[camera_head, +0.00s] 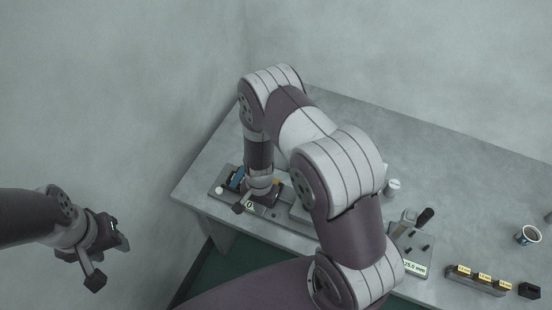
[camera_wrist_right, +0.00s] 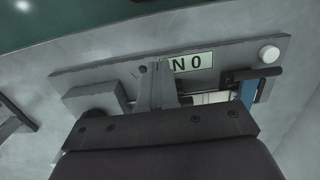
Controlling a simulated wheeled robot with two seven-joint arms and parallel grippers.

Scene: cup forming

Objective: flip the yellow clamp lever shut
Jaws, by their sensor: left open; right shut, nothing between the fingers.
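A grey fixture plate (camera_head: 222,199) lies at the table's left end, with a white knob (camera_head: 219,190) and a blue part (camera_head: 236,178) on it. A small yellow patch (camera_head: 277,182) shows beside my right wrist; I cannot tell if it is the clamp lever or how it stands. In the wrist view my right gripper (camera_wrist_right: 158,86) is shut and empty, over the plate beside the "N 0" label (camera_wrist_right: 192,62). A black bar handle (camera_wrist_right: 252,76) is to its right. My left gripper (camera_head: 118,231) is open and empty, off the table at left.
A grey block with black pegs and a size label (camera_head: 412,245) stands right of my right arm. Farther right are a holder with yellow labels (camera_head: 476,279), a small black block (camera_head: 529,291) and a cup (camera_head: 528,236). The table's back middle is clear.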

